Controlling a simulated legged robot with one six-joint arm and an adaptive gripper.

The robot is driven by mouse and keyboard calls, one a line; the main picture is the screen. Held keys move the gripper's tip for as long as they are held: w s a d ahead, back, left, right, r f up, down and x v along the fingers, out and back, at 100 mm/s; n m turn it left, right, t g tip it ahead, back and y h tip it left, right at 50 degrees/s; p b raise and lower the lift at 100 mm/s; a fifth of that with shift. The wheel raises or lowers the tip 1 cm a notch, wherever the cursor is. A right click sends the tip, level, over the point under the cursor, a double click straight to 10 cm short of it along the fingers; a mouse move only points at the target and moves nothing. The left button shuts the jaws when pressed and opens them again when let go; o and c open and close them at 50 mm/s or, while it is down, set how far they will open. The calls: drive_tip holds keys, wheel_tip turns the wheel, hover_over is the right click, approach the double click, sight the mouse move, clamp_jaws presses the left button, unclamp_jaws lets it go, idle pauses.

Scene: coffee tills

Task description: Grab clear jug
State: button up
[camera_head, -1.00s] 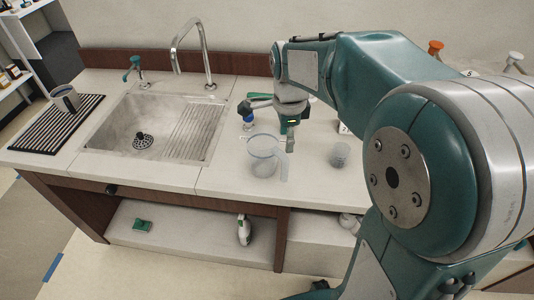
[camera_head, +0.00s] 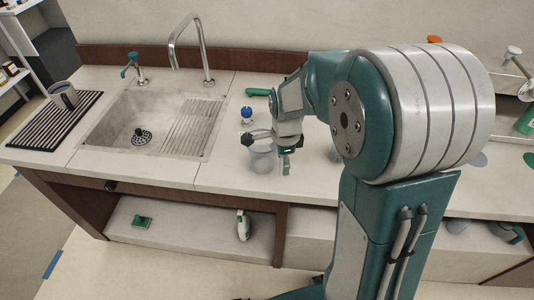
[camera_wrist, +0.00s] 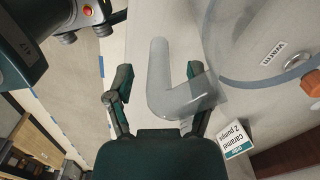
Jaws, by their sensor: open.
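The clear jug (camera_head: 262,160) stands upright on the counter right of the sink, its upper part partly hidden by my gripper. In the wrist view the jug's wide round body (camera_wrist: 225,50) is at the upper right, cut off by the frame. Its pale bent handle (camera_wrist: 160,75) lies between the two fingers. My gripper (camera_wrist: 157,85) is open, with one finger on each side of the handle and a gap visible at the left finger. In the head view my gripper (camera_head: 286,152) is at the jug's right side.
A small clear cup (camera_head: 335,155) is partly hidden behind my arm. A blue-topped item (camera_head: 246,113) and a green-handled item (camera_head: 257,92) are behind the jug. A sink (camera_head: 140,125) is at left. A caramel card (camera_wrist: 232,138) shows in the wrist view.

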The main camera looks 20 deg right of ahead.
clamp_jaws()
